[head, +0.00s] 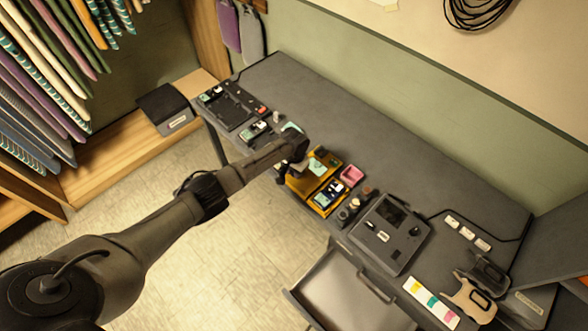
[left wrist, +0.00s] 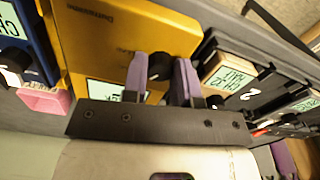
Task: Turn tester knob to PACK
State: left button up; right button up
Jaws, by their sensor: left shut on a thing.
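The yellow tester (left wrist: 125,35) fills the upper middle of the left wrist view. Its lit display (left wrist: 105,91) is partly covered by the gripper, and its text is upside down and cannot be read fully. My left gripper (left wrist: 160,75) has its two purple fingers on either side of the tester's black knob (left wrist: 160,64), shut on it. Which mark the knob points at cannot be told. In the head view, my left gripper (head: 291,165) reaches over the yellow tester (head: 308,184) at the desk's front edge and hides part of it. My right gripper is not in view.
A dark blue meter (left wrist: 35,40) and a pink tray (left wrist: 45,101) lie on one side of the tester; another meter (left wrist: 232,75) is close on the other. A grey console (head: 390,232) and an open drawer (head: 345,285) are to the right. The desk's rear (head: 340,115) is clear.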

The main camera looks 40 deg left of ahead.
pick_arm(q)
jog(key=shift+m, duration=0.8)
jog(key=o, duration=0.9)
jog(key=shift+r, duration=0.6)
notch_tip(320, 180, up, 13)
jog(key=shift+f, duration=0.2)
